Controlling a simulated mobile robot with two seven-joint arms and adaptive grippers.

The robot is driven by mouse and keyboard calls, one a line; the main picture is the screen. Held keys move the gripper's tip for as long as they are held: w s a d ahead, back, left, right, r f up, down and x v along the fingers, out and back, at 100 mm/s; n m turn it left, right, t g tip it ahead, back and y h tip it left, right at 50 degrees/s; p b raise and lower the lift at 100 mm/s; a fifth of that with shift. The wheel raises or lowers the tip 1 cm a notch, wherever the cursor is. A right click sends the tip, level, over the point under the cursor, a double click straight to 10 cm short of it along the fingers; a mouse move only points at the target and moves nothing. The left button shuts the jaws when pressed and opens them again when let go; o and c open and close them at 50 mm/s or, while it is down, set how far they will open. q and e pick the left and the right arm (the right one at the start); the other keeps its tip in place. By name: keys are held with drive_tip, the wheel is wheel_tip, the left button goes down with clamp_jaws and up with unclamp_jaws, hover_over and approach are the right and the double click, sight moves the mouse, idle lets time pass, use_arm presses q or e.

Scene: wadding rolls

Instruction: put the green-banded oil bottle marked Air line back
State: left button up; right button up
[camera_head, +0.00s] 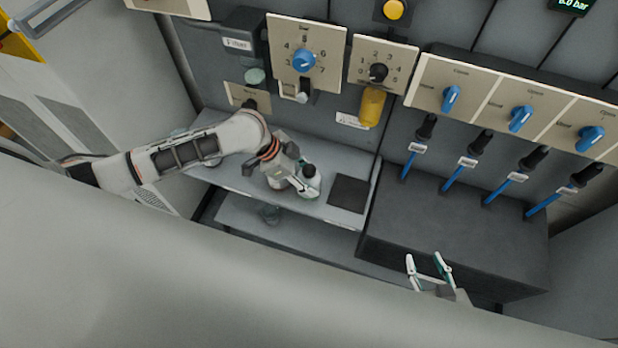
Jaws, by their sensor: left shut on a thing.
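My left gripper (302,178) reaches in from the left over the grey shelf (232,180). It is shut on a small pale bottle with a dark cap (310,186), which looks upright at the shelf. The gripper partly covers it, and its band and marking are too small to read. I cannot tell whether its base touches the shelf. Another pale rounded item (276,183) is beside it, mostly hidden by my gripper. My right gripper (427,262) is open and empty, low in the view in front of the dark block.
A dark square pad (348,194) lies on the shelf right of the bottle. A large dark block (450,225) stands further right, below blue-shafted levers (460,172). A yellow cylinder (372,107) hangs on the panel.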

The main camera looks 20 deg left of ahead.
use_arm(q)
drive_tip(key=shift+f, duration=0.1)
drive_tip(key=o, duration=1.2)
drive_tip(key=shift+o, duration=0.2)
drive_tip(key=shift+r, duration=0.3)
drive_tip(key=p+v, duration=0.1)
drive_tip(key=v, duration=1)
drive_tip(key=shift+a+r+p, duration=0.25)
drive_tip(key=shift+r+p, duration=0.05)
drive_tip(key=shift+r, duration=0.05)
drive_tip(key=shift+s, duration=0.1)
